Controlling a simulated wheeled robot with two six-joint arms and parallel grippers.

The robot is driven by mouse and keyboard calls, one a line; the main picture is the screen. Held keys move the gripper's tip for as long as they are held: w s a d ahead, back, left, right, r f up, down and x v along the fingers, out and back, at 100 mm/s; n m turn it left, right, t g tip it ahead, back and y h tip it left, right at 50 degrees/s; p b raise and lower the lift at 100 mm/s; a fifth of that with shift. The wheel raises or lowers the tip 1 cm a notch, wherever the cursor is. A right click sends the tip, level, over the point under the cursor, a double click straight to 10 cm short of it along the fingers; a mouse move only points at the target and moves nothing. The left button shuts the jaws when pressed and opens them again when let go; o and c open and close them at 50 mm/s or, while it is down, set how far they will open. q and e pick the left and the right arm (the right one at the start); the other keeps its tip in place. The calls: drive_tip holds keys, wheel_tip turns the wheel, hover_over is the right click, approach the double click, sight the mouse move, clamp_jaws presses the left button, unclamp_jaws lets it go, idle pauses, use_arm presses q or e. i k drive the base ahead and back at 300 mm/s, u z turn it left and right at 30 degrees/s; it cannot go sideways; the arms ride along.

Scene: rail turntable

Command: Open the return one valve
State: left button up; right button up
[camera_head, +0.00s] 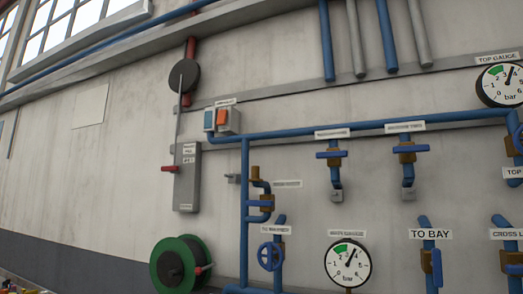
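No valve carries a label that I can read as return one. Two brass valves with blue handles hang from the blue wall pipe: a left one (331,155) and a right one (409,149). Both handles lie level, across their vertical pipes, and the small labels above are too blurred to read. Another valve (262,203) at lower centre has a level blue handle and a blurred label. A blue handwheel (271,256) is below it. The valve labelled TO BAY (432,266) has its handle upright, along its pipe. Neither of my grippers is in view.
A white pressure gauge (348,262) stands at lower centre; the TOP GAUGE (503,85) is at the right edge. A green hose reel (181,262), a grey lever box (187,177) and a switch box (222,119) are on the wall. The wall at left is mostly bare.

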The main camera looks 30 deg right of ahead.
sight(332, 155)
drive_tip(key=u, duration=0.2)
drive_tip(key=k, duration=0.4)
drive_tip(key=u, duration=0.8)
drive_tip(key=i, duration=1.25)
drive_tip(key=z, duration=0.8)
drive_tip(key=i, duration=0.8)
drive_tip(key=z, duration=0.9)
